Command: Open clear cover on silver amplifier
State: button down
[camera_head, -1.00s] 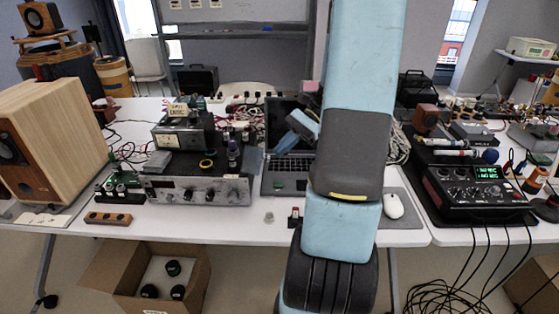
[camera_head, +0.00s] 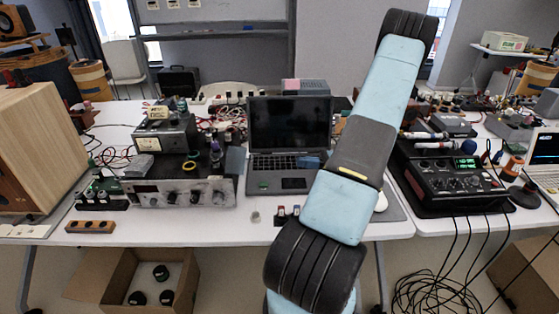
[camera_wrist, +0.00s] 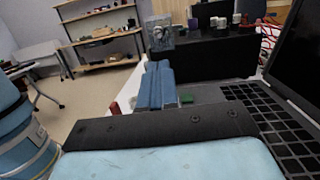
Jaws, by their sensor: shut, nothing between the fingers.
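The silver amplifier (camera_head: 180,194), with dark knobs on its front, stands on the left table in the head view. Gear sits on and behind it. I cannot make out a clear cover on it for certain; a bluish-grey panel (camera_head: 235,160) shows by its right end.
An open laptop (camera_head: 289,135) is right of the amplifier, close to my gripper. A wooden speaker (camera_head: 35,140) stands at the left. A black mixer (camera_head: 455,178) is on the right table. A small wooden block (camera_head: 90,227) lies at the front edge. A cardboard box (camera_head: 150,280) is on the floor.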

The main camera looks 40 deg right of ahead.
jog(key=x, duration=1.3)
jog(key=shift+w+a, duration=0.2)
jog(key=shift+a, duration=0.1)
jog(key=shift+d+r, duration=0.1)
